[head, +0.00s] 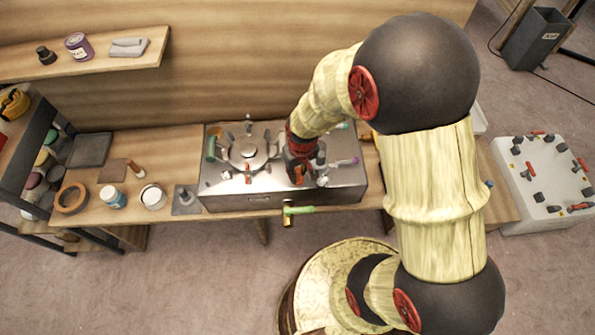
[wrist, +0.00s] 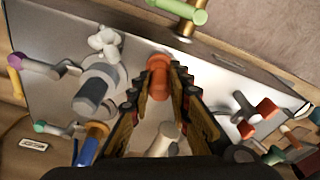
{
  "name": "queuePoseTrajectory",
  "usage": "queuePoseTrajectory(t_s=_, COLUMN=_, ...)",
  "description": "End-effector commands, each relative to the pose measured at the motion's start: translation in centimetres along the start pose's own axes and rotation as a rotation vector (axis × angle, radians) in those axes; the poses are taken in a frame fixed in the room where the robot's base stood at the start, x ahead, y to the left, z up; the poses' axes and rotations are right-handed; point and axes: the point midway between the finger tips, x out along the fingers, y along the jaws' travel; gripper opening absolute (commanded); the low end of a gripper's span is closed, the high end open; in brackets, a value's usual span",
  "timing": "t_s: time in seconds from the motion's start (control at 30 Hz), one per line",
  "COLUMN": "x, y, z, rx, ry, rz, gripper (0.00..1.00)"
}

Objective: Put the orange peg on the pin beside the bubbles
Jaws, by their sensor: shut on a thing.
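The orange peg (wrist: 158,80) is between the fingertips of my gripper (wrist: 160,88) in the wrist view. My gripper is shut on it, over the steel stove top (wrist: 50,100). A white cluster of round bubbles (wrist: 105,41) stands to the left of the peg, apart from it, next to a grey cylinder (wrist: 97,86). I cannot make out a bare pin beside the bubbles. In the head view my gripper (head: 298,172) is low over the right half of the stove (head: 280,202), and my arm hides part of that side.
A burner (head: 248,152) and several small coloured fittings stand on the stove's left half. A green-handled valve (head: 298,210) sticks out from the front edge.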

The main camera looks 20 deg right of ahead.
Motion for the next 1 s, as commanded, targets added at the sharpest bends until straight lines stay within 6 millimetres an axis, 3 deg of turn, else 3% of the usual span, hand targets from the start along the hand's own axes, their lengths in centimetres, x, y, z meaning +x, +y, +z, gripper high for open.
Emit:
queuePoseTrajectory(t_s=0.97, x=1.2, y=0.0, z=0.2, rx=0.0, ry=0.0, rz=0.0, gripper=0.02)
queuePoseTrajectory(t_s=1.0, x=1.2, y=0.0, z=0.1, rx=0.0, ry=0.0, rz=0.0, gripper=0.21)
